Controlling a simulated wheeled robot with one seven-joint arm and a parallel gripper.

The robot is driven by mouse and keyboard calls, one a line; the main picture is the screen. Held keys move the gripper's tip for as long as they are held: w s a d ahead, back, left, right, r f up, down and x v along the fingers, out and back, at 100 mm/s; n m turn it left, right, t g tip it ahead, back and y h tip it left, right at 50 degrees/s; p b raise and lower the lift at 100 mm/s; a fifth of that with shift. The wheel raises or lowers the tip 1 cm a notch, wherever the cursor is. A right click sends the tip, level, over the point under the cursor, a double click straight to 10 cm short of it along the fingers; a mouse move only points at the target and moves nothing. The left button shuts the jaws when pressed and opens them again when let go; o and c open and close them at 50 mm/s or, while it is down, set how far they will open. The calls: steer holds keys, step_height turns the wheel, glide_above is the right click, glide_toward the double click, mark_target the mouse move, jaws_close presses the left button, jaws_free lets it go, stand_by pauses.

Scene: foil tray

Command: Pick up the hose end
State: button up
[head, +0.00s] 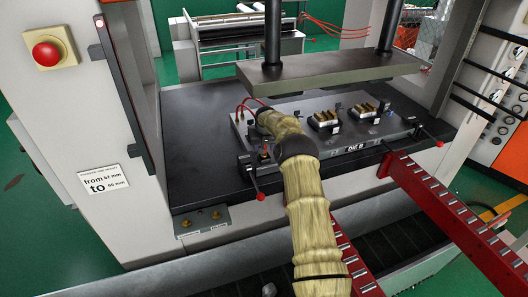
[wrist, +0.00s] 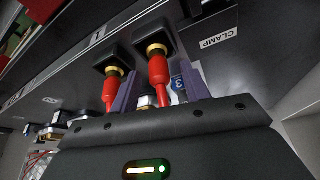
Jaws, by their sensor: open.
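Two red hose ends with brass collars show in the wrist view, each at a dark square socket. One hose end (wrist: 158,72) is in the middle and the other hose end (wrist: 111,83) is to its left. My gripper (wrist: 156,92) is open, its purple fingers pointing up toward the sockets. The middle hose end lies between the fingers in the picture; contact is not clear. The left one is outside the left finger. In the head view, thin red hoses (head: 245,104) show at the plate's left end, and my sleeved arm hides the gripper's jaws.
The die plate (head: 350,151), marked "DIE B", lies on the black press bed (head: 200,125) with several brass-topped fittings on it. The grey upper beam (head: 330,70) hangs above. Red roller arms (head: 430,198) stick out in front. A "CLAMP" label (wrist: 219,36) is right of the sockets.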

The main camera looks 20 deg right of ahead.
steer(key=shift+x, duration=1.1)
steer(key=shift+c, duration=0.5)
jaws_close()
